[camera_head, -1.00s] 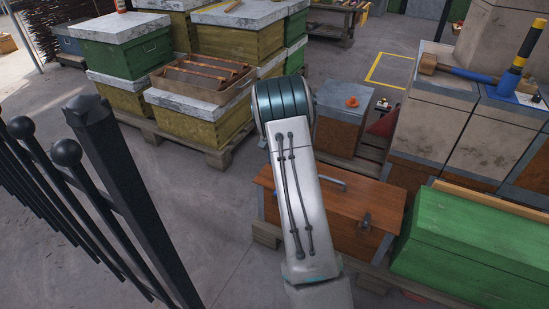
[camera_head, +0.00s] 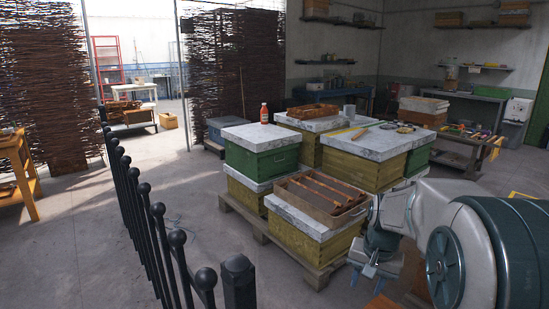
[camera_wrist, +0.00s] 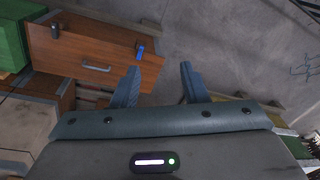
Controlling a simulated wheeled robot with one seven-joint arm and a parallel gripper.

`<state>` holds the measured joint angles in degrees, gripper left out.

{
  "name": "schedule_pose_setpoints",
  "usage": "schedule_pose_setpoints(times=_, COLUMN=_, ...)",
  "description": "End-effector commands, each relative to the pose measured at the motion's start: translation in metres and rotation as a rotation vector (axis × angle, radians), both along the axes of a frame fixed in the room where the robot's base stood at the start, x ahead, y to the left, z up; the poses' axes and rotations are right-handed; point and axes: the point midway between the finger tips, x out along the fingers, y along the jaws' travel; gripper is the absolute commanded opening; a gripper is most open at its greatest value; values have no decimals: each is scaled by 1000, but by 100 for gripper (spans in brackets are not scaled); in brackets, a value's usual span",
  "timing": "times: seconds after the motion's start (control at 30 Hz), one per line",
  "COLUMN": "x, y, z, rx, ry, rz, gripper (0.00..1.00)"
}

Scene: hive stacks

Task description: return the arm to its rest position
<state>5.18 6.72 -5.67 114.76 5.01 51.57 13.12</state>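My arm fills the lower right of the head view, its pale grey link and dark teal joint bent close to the camera. My gripper (camera_head: 375,272) hangs at the end of it, beside the near yellow hive stack. In the wrist view my gripper (camera_wrist: 160,80) shows two blue-grey fingers set apart, with nothing between them. Whether the gripper touches the hive stack cannot be told from the head view.
Hive boxes (camera_head: 318,239) stand on a pallet (camera_head: 267,237) next to my arm. A black fence (camera_head: 167,240) runs along the left of them. The wrist view shows a wooden chest (camera_wrist: 75,62) beyond the fingers and a green box (camera_wrist: 12,40).

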Motion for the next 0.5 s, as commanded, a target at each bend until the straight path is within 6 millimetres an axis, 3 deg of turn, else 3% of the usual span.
schedule_pose_setpoints(times=0.03, x=-17, y=9, z=30, rx=-4, ry=-15, rz=37, gripper=40)
schedule_pose_setpoints(times=0.2, x=-70, y=34, z=79, rx=-30, ry=-51, rz=165, gripper=40)
schedule_pose_setpoints(times=0.4, x=-133, y=55, z=119, rx=-72, ry=-90, rz=311, gripper=40)
schedule_pose_setpoints(times=0.5, x=-157, y=61, z=129, rx=-92, ry=-105, rz=367, gripper=40)
